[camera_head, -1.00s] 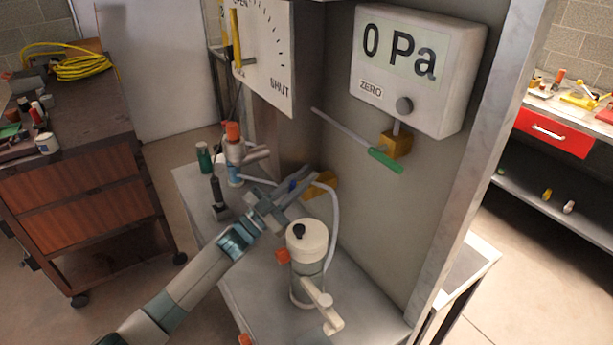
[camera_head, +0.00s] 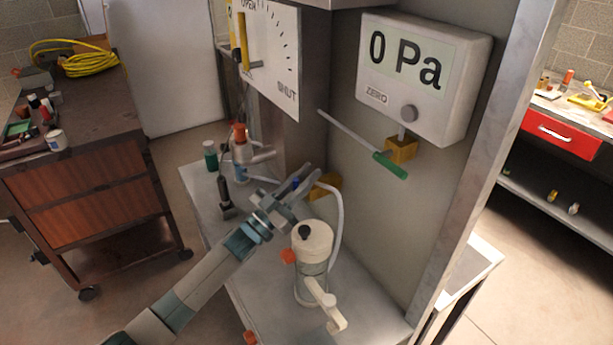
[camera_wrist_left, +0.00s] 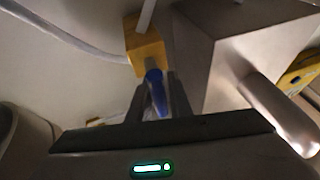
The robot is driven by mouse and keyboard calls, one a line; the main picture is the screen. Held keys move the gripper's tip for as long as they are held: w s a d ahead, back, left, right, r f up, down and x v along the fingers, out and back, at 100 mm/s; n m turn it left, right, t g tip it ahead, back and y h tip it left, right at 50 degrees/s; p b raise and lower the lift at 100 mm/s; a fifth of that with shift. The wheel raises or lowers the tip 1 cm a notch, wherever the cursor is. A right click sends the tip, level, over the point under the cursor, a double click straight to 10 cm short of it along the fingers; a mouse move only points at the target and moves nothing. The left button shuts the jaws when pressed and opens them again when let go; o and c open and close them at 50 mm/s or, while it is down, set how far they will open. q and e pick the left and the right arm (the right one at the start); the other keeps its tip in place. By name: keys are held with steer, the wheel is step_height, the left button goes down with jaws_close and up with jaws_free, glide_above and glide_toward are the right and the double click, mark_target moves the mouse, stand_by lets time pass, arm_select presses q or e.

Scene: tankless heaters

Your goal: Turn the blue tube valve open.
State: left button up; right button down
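The blue valve handle (camera_wrist_left: 156,90) extends from a yellow valve body (camera_wrist_left: 147,52) in the left wrist view. In the head view, a small part of the blue handle (camera_head: 296,184) shows among my fingers, and the yellow body (camera_head: 327,186) sits low on the grey panel. My left gripper (camera_head: 309,173) is at the handle. In the left wrist view, the fingers of the left gripper (camera_wrist_left: 158,95) are apart, one on each side of the handle, with a gap at the left finger. Contact at the right finger is unclear. My right gripper is out of view.
A white pump-like canister (camera_head: 312,250) stands close to my left gripper. Above are a green-handled valve (camera_head: 390,165), a gauge reading 0 Pa (camera_head: 425,75) and an OPEN/SHUT dial (camera_head: 272,60). Bottles stand behind on the bench (camera_head: 200,190).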

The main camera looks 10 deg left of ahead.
arm_select(q)
steer(key=shift+o, duration=0.9)
